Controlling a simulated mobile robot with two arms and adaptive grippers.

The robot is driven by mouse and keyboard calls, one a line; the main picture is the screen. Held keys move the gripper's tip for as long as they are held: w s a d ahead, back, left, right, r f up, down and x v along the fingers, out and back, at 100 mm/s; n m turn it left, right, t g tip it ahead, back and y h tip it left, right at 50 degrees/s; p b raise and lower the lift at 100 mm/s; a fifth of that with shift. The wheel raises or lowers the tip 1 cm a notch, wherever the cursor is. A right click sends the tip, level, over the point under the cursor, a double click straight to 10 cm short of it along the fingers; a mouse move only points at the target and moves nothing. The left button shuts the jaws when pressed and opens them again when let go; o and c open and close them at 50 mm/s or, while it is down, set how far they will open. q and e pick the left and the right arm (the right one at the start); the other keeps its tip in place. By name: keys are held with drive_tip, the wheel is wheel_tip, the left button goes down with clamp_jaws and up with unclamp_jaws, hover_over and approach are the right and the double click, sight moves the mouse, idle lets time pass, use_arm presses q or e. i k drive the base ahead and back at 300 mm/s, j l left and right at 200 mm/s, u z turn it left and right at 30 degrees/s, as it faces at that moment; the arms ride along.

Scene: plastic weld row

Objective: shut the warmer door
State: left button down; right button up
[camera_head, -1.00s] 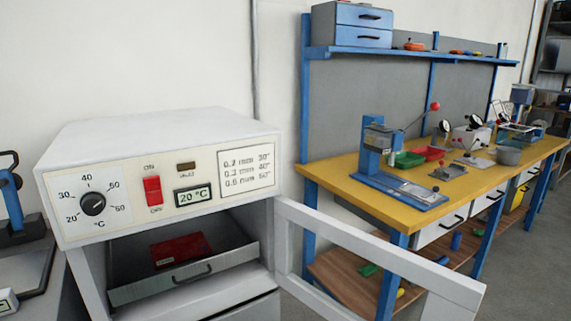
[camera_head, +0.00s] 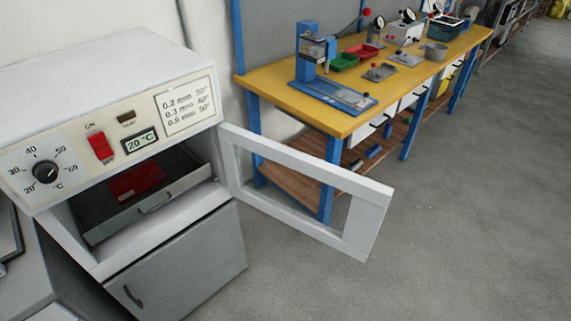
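The warmer (camera_head: 100,75) is a white cabinet at the left, with a dial, a red switch and a 20 °C display on its front panel. Its door (camera_head: 375,220) is a white frame around a window opening. The door stands wide open, hinged on the right side of the warmer and reaching out to the right. Inside the warmer, a drawer tray (camera_head: 180,190) holds a red packet (camera_head: 137,182). Neither of my grippers shows in the head view.
A grey cupboard (camera_head: 190,265) with a dark handle is under the warmer. A yellow-topped workbench (camera_head: 290,98) with blue legs, small machines and red and green bins stands behind the door. Grey floor (camera_head: 460,230) is clear at the right.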

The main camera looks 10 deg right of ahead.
sight(371, 199)
drive_tip(key=l+u, duration=0.15)
drive_tip(key=u, duration=0.25)
drive_tip(key=i+l+u, duration=0.1)
drive_tip(key=u, duration=0.3)
drive_tip(key=l+u, duration=0.2)
drive_tip(key=u, duration=0.2)
drive_tip(key=l+u, duration=0.15)
drive_tip(key=l, duration=0.25)
drive_tip(key=k+l+u, duration=0.15)
drive_tip(key=l, duration=0.25)
drive_tip(key=l+u, duration=0.1)
drive_tip(key=l, duration=0.3)
drive_tip(key=k+l+u, duration=0.15)
drive_tip(key=l, duration=0.2)
drive_tip(key=l+u, duration=0.15)
drive_tip(key=l, duration=0.25)
drive_tip(key=k+l+u, duration=0.15)
drive_tip(key=l, duration=0.2)
drive_tip(key=k+l, duration=0.15)
drive_tip(key=l, duration=0.25)
drive_tip(key=k+l, duration=0.15)
drive_tip(key=l, duration=0.2)
